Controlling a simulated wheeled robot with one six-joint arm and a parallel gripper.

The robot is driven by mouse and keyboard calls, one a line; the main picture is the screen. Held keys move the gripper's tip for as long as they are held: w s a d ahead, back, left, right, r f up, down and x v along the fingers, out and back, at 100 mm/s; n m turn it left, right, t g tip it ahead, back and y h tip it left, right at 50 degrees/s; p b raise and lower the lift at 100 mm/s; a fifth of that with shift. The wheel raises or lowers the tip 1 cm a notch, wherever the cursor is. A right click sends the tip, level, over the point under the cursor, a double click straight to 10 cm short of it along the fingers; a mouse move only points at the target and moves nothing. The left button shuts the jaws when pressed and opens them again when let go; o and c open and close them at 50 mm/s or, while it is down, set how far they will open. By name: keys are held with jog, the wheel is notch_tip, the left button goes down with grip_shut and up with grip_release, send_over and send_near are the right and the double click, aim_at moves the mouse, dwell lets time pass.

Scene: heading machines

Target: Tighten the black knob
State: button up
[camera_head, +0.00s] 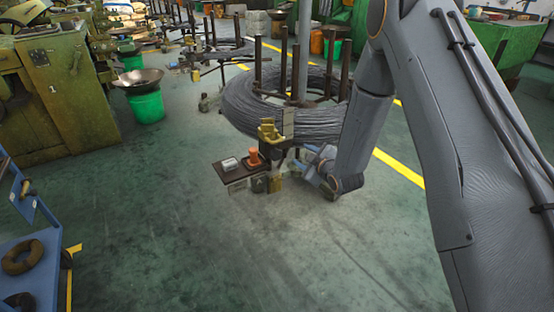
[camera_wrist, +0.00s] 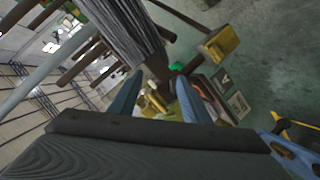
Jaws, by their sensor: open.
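My gripper (camera_head: 312,165) is beside the foot of the wire coil stand in the head view, with my arm coming down from the right. In the wrist view its two blue-grey fingers (camera_wrist: 157,95) stand apart, with a clear gap between them. Brass-coloured parts (camera_wrist: 153,103) and a dark post (camera_wrist: 158,66) show beyond the gap; I cannot tell how far off they are. I cannot make out the black knob for certain in either view. It may be hidden by my gripper or be too small to tell among the dark parts by the stand.
A large grey wire coil (camera_head: 250,115) on a stand with dark posts is close to my arm. A yellow bracket (camera_head: 268,130) hangs at its front. A small dark shelf (camera_head: 228,172) holds an orange piece (camera_head: 254,157). The green floor in front is clear. A blue cart (camera_head: 38,245) is at left.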

aim_at(277, 156)
jog(key=w+a+f+n+y, duration=0.1)
jog(key=w+a, duration=0.1)
jog(key=a, duration=0.1)
jog(key=w+a+f+n+t+y, duration=0.1)
jog(key=a+f, duration=0.1)
jog(key=a, duration=0.1)
jog(key=w+a+f+n+t+y+b, duration=0.1)
jog(key=w+a+y, duration=0.1)
jog(key=a, duration=0.1)
jog(key=shift+w+a+f+n, duration=0.3)
jog(key=shift+a+n, duration=0.1)
jog(key=c, duration=0.8)
jog(key=shift+o, duration=0.2)
